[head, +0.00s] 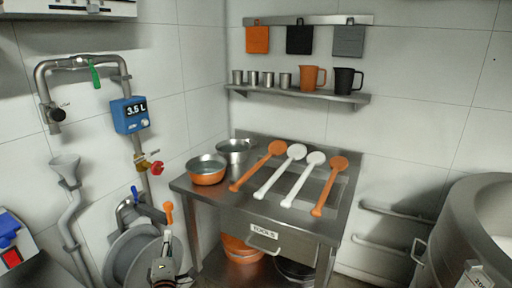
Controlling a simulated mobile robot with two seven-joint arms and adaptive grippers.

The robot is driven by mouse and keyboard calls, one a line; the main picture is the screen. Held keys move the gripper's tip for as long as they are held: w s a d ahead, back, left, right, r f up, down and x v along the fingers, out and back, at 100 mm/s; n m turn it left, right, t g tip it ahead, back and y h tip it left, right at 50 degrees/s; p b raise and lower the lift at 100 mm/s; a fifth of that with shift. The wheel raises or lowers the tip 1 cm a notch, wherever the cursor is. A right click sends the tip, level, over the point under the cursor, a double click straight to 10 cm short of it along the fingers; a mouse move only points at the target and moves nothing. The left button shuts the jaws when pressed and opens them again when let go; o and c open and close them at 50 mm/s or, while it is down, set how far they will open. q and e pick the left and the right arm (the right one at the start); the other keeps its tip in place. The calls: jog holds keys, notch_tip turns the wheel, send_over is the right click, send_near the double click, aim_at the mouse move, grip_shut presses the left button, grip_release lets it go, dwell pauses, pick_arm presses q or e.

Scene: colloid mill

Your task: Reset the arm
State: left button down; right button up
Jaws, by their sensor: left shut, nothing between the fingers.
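My left gripper (166,240) shows at the bottom of the head view, left of the tool table (262,224). It is shut and empty, with its fingers pointing up in the picture. Most of my left arm is out of the picture. My right gripper is not in view.
On the table lie orange paddles (330,186), white paddles (280,172), an orange bowl (206,170) and a steel bowl (234,150). A wall shelf (300,94) holds cups and jugs. A large steel vessel (455,230) stands right. A blue meter (130,115) hangs left.

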pick_arm(q)
jog(key=s+d+f+m+g+h, duration=0.1)
jog(key=s+d+f+m+h, duration=0.35)
jog(key=s+d+m, duration=0.3)
jog(key=s+d+f+m+g+h, duration=0.1)
jog(key=s+d+f+m+h, duration=0.4)
jog(key=s+m, duration=0.3)
jog(key=s+d+f+m+g, duration=0.1)
jog(key=s+f+m+g, duration=0.2)
jog(key=s, duration=0.6)
jog(key=s+d+f+m+g, duration=0.1)
jog(key=s+f+m+g, duration=0.2)
jog(key=s+m, duration=0.4)
jog(key=s+f+y, duration=0.1)
jog(key=s, duration=0.2)
jog(key=shift+s+d+f, duration=0.15)
jog(key=shift+d+f, duration=0.1)
